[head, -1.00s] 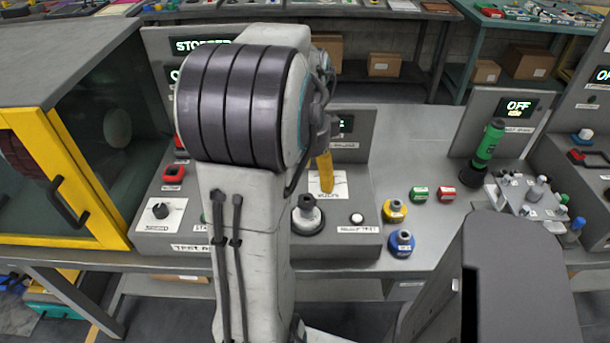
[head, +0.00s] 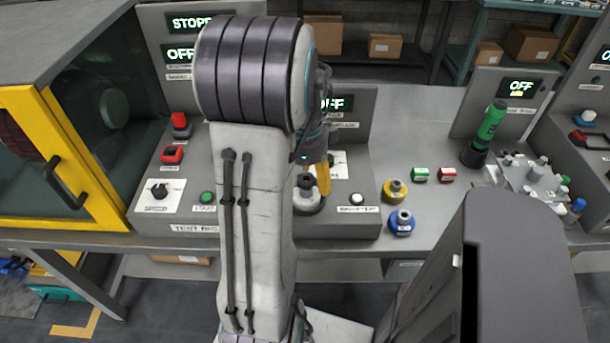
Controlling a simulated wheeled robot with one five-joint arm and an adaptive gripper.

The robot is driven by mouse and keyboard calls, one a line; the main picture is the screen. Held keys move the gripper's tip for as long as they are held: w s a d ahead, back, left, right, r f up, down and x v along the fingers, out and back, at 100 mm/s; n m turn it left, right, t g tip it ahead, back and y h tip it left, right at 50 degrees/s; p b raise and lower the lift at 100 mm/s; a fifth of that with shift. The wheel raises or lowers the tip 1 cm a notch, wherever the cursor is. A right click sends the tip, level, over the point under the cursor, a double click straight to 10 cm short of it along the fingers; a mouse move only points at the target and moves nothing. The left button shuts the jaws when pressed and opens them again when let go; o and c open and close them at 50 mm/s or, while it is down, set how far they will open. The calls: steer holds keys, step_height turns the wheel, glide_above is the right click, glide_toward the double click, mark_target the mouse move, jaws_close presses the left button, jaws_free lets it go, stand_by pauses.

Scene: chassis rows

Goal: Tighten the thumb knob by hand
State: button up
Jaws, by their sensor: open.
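A black-topped knob on a white collar and dark round base (head: 308,200) stands on the grey console, just right of my forearm. It looks like the thumb knob, but I cannot read a label for it. My gripper (head: 322,178) is mostly hidden behind my arm. One yellow finger shows, pointing down close to the knob's right side. I cannot tell whether it touches the knob. The jaws are open, and the other finger is hidden.
A white button (head: 357,198) is to the right. Yellow (head: 394,190) and blue (head: 401,222) ringed parts stand on the bench. A yellow-framed cabinet (head: 100,225) is at left.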

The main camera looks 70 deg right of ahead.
steer(key=shift+o, duration=0.2)
steer(key=c, duration=1.3)
steer(key=o, duration=0.6)
steer(key=shift+c, duration=0.2)
steer(key=c, duration=0.4)
steer(key=shift+c, duration=0.2)
steer(key=m, duration=0.5)
steer(key=shift+m, duration=0.3)
steer(key=shift+m, duration=0.3)
steer(key=m, duration=0.5)
